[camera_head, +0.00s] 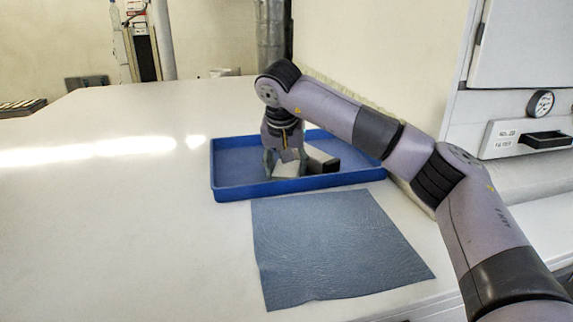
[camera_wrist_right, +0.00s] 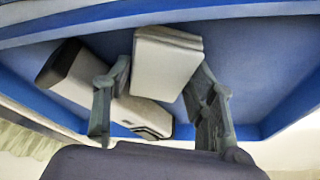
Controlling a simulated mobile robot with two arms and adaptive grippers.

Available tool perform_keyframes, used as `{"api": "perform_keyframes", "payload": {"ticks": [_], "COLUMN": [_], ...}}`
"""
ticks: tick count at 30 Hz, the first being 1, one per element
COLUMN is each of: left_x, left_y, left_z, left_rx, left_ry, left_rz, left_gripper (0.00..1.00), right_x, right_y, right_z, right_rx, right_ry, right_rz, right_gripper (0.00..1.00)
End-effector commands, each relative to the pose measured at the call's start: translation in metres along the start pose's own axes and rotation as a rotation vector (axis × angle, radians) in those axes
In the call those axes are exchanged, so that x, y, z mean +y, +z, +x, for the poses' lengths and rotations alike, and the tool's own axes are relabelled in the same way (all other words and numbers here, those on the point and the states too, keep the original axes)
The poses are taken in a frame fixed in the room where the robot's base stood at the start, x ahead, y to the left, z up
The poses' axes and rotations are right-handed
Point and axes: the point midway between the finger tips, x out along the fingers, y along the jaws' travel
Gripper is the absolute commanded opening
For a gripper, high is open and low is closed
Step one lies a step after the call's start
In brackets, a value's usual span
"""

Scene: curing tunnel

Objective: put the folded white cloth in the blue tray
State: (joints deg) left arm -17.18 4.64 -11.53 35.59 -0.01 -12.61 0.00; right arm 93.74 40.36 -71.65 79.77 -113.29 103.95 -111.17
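The blue tray (camera_head: 232,192) lies on the white table, and its floor and walls fill much of the right wrist view (camera_wrist_right: 262,50). My right gripper (camera_head: 285,163) points down inside the tray. The folded white cloth (camera_head: 286,170) is under it, low in the tray. In the right wrist view the cloth (camera_wrist_right: 165,65) is a thick folded block between the two fingertips (camera_wrist_right: 166,70), which meet its opposite sides. Whether the cloth rests on the tray floor is hard to tell. My left gripper is not in view.
A white block with dark ends (camera_wrist_right: 95,85) lies in the tray beside the cloth; it also shows in the head view (camera_head: 320,158). A grey-blue mat (camera_head: 335,245) lies in front of the tray. A machine with a gauge (camera_head: 540,103) stands right. The table's left side is clear.

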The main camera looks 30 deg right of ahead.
Motion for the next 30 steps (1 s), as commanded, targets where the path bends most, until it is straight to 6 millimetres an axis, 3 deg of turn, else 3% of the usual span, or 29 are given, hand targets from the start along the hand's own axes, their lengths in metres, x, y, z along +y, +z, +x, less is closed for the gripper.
{"api": "perform_keyframes", "payload": {"ticks": [6, 18, 22, 30], "left_x": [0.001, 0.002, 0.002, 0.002], "left_y": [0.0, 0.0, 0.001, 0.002], "left_z": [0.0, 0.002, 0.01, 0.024], "left_rx": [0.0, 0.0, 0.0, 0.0], "left_ry": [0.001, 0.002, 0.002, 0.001], "left_rz": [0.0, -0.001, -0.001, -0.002], "left_gripper": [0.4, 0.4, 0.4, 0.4], "right_x": [0.0, 0.0, -0.001, -0.001], "right_y": [0.0, -0.002, -0.001, -0.001], "right_z": [0.0, -0.007, -0.027, -0.087], "right_rx": [-0.001, 0.001, 0.003, 0.003], "right_ry": [0.001, -0.001, -0.003, -0.003], "right_rz": [0.0, 0.0, 0.001, 0.0], "right_gripper": [0.68, 0.68, 0.68, 0.68]}}
